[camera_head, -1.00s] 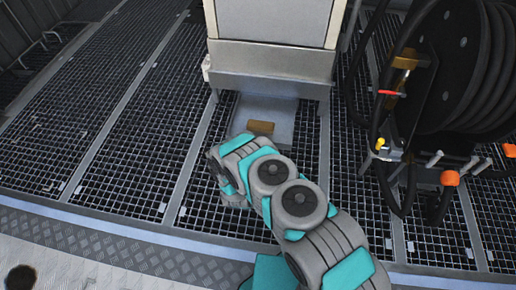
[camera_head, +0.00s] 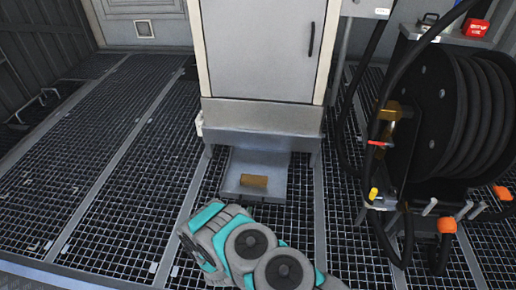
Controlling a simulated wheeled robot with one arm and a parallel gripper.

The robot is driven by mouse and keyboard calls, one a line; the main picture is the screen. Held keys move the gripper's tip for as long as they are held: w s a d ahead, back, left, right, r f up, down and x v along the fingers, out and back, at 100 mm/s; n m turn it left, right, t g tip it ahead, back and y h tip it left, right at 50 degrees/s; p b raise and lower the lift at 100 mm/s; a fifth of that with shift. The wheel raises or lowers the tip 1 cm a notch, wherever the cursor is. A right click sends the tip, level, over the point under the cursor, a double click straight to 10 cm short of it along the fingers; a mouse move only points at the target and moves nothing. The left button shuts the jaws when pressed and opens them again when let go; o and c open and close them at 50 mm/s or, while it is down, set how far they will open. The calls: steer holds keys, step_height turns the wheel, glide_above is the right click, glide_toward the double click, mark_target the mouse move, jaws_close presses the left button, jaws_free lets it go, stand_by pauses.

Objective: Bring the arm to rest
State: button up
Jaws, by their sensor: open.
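My arm, grey with teal bands, comes up from the bottom edge in the head view, folded at its round joints. Its upper end points to the upper left, over the floor grating. My gripper's fingers do not show; they are out of sight. A small brown block (camera_head: 254,181) lies in the shallow grey tray (camera_head: 272,166) under the cabinet, beyond the arm. The arm appears apart from the block and the tray.
A white cabinet (camera_head: 262,55) on a metal stand is straight ahead. A large black hose reel (camera_head: 440,115) with loose hose stands at the right. A red box (camera_head: 477,28) sits behind the reel. Open floor grating (camera_head: 105,150) lies at the left.

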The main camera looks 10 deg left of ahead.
steer(key=w+r+n+g+p, duration=0.1)
steer(key=w+r+n+g, duration=0.35)
steer(key=r, duration=0.75)
step_height(320, 180, up, 9)
steer(key=d+g+y, duration=0.1)
steer(key=d+g, duration=0.1)
steer(key=g, duration=0.2)
steer(key=s+d+r+n+g+y+p, duration=0.1)
steer(key=s+d+r+n+g, duration=0.2)
steer(key=s+r, duration=0.35)
steer(key=s+d+r+n+g, duration=0.1)
steer(key=s+d+r+n, duration=0.35)
steer(key=r, duration=0.35)
steer(key=s+d+r+n+g, duration=0.1)
steer(key=s+d+r, duration=0.3)
steer(key=s, duration=0.6)
steer(key=s+d+r+n+g+h+p, duration=0.1)
steer(key=s+d+r, duration=0.4)
steer(key=s, duration=0.5)
steer(key=s+d+r+n+g, duration=0.3)
steer(key=s+d, duration=0.3)
steer(key=s, duration=0.5)
steer(key=shift+r+n, duration=0.7)
steer(key=shift+d+r, duration=0.1)
